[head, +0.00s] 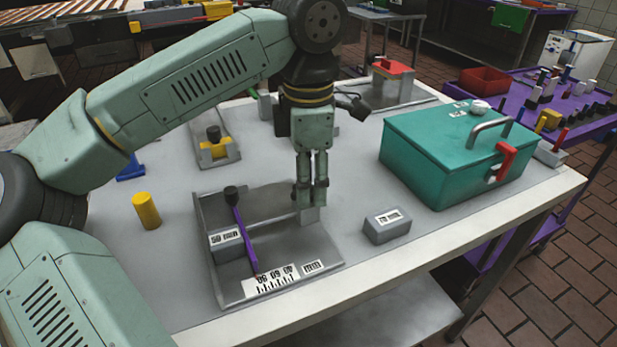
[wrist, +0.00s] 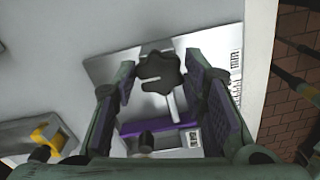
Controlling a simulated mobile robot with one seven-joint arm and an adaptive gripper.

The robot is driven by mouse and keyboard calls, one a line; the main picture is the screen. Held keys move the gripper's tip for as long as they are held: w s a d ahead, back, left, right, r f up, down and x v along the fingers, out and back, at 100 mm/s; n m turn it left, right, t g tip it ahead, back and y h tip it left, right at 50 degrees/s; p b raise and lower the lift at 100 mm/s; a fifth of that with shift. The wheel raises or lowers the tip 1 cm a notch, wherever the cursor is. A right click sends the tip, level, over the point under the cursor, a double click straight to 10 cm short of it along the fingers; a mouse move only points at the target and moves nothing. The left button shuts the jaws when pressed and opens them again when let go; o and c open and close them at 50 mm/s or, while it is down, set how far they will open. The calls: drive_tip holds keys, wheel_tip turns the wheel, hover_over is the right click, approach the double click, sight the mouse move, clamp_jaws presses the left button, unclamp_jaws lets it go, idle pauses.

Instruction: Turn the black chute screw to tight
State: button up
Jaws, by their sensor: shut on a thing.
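The black chute screw (wrist: 160,72) has a lobed, star-shaped head and shows between my two fingers in the wrist view. My gripper (head: 311,203) points straight down at the back right of the metal fixture (head: 293,251) and is shut on the screw head. In the head view the fingers hide the screw; a small grey block (head: 309,216) shows beneath them. A purple bar (head: 244,238) lies across the fixture, with a smaller black knob (head: 231,192) at its far end. The purple bar also shows in the wrist view (wrist: 175,122), below the screw. I cannot tell how tight the screw is.
A labelled grey block (head: 387,226) stands right of the fixture. A yellow cylinder (head: 147,210) stands to its left. A teal box (head: 450,155) with a red latch fills the table's right side. Another fixture with a black knob (head: 214,134) stands behind, left of my gripper.

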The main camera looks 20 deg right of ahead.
idle(0.5)
drive_tip(key=o, duration=1.2)
drive_tip(key=shift+c, duration=0.2)
wheel_tip(320, 180, up, 12)
